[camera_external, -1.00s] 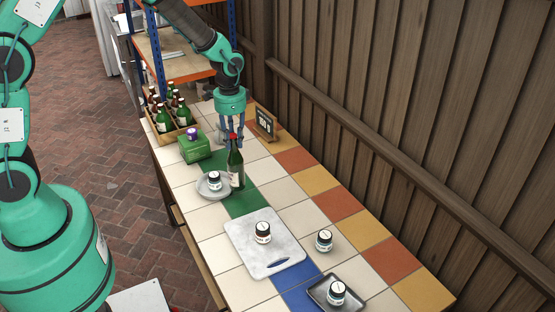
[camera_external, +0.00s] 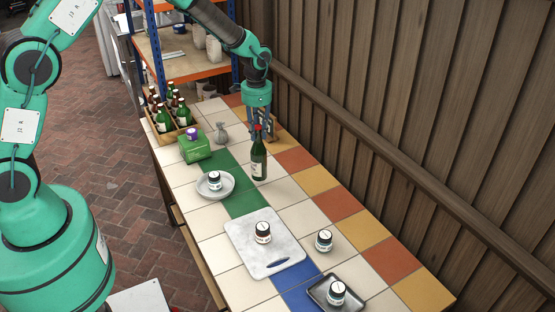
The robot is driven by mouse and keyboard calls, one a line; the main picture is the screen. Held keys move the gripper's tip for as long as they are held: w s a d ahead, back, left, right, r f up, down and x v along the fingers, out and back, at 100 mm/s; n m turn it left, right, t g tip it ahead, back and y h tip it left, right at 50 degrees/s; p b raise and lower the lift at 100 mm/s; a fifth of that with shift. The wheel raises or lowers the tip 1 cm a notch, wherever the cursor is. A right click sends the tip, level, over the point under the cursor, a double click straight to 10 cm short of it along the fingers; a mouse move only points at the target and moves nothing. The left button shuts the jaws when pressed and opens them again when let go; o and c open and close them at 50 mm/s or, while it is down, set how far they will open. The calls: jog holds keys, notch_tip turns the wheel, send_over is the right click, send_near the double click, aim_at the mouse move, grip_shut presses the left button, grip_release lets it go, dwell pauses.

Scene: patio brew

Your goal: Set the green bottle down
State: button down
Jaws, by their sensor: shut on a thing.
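The green bottle (camera_external: 259,162) has a red cap and a pale label and stands upright in the grasp of my gripper (camera_external: 258,128). My gripper points down and is shut on the bottle's upper part. The bottle is over the pale tiles, right of the green tile strip (camera_external: 244,203). I cannot tell whether its base touches the table or hangs just above it.
A plate (camera_external: 229,184) with a jar, a white board (camera_external: 240,232) with a jar, a loose jar (camera_external: 324,241) and a dark tray (camera_external: 316,293) stand nearer. A green box (camera_external: 196,150), a grey vase (camera_external: 221,133) and a bottle crate (camera_external: 160,133) are left. A wooden wall borders the right.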

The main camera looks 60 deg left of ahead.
aim_at(258, 139)
jog(key=shift+f, duration=1.7)
jog(key=c, duration=1.5)
grip_release()
jog(key=shift+f, duration=0.15)
notch_tip(258, 139, up, 12)
jog(key=shift+r, duration=0.1)
